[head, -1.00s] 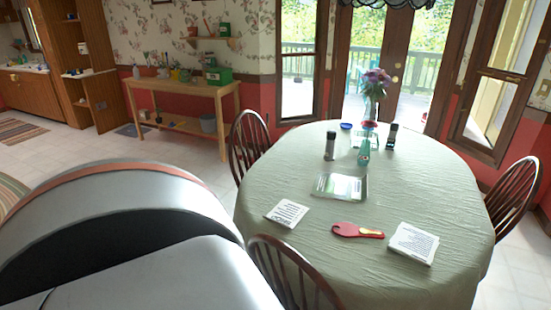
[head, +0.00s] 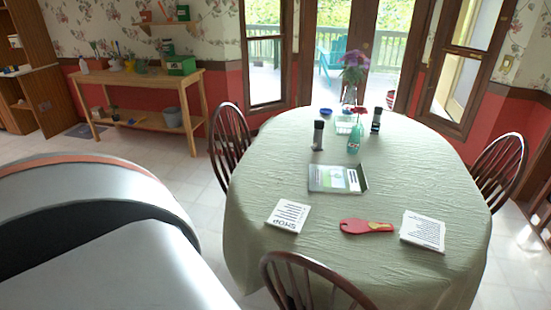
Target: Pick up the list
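A white sheet with printed lines and a large heading that seems to read "SHOP" (head: 288,215) lies flat at the front left of the oval table. A second white printed sheet or pad (head: 423,230) lies at the front right of the table. I cannot tell for sure which one is the list. Both lie on the green tablecloth (head: 330,258), apart from other things. Neither of my grippers shows in the head view. A large grey and black rounded part of mine fills the lower left.
Between the papers lies a red flat object (head: 366,226); behind it is a booklet (head: 336,179). Shakers, a teal bottle (head: 354,144) and a flower vase (head: 350,92) stand farther back. Chairs (head: 229,138) surround the table. A wooden bench (head: 145,80) stands at the back left. Floor between is clear.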

